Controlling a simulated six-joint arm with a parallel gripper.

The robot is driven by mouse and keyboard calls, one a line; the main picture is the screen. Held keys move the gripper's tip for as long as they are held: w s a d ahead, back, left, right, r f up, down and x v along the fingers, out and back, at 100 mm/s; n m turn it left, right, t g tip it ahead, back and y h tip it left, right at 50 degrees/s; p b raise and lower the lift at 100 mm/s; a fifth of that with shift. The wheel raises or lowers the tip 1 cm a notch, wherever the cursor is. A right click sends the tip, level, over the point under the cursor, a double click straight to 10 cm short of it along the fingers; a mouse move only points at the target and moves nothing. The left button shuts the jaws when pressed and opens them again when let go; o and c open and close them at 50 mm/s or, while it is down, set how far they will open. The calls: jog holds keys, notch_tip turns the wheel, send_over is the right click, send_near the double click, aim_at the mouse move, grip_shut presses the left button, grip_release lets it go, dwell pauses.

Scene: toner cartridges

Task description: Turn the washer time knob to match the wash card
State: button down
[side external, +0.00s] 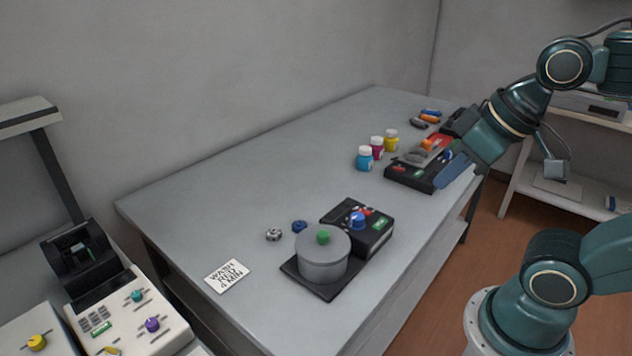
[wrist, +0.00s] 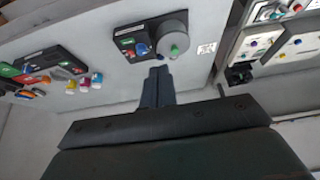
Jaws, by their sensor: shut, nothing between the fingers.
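The washer (side external: 368,241) is a black box with a blue knob (side external: 357,221), a red part and a small green display, joined to a grey drum (side external: 323,264) with a green cap. It also shows at the top of the wrist view (wrist: 126,36). I cannot read its display or setting. The white wash card (side external: 227,276) lies flat left of the drum and reads "WASH RED 4 MIN". My gripper (side external: 442,182) is shut and empty, above the black tray area at the far right, well apart from the washer. Its fingers show in the wrist view (wrist: 158,72).
Blue, magenta and yellow bottles (side external: 377,147) stand by a black device (side external: 408,172) near my gripper. Small round parts (side external: 274,235) lie behind the drum. A white control panel (side external: 130,318) stands at the front left. The table's middle is clear.

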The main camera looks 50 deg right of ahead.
jog(key=c, duration=1.1)
grip_release()
jog(key=shift+w, duration=0.25)
jog(key=shift+o, duration=0.2)
jog(key=shift+w+d+r+n, duration=0.2)
jog(key=shift+w+n, duration=0.1)
jog(key=shift+w, duration=0.3)
jog(key=n+g, duration=0.6)
jog(key=n, duration=0.1)
send_over(358, 216)
notch_tip(358, 216, down, 9)
jog(key=shift+r, duration=0.2)
jog(key=shift+w+f, duration=0.1)
notch_tip(358, 216, down, 14)
jog(key=shift+r, duration=0.2)
jog(key=c, duration=1)
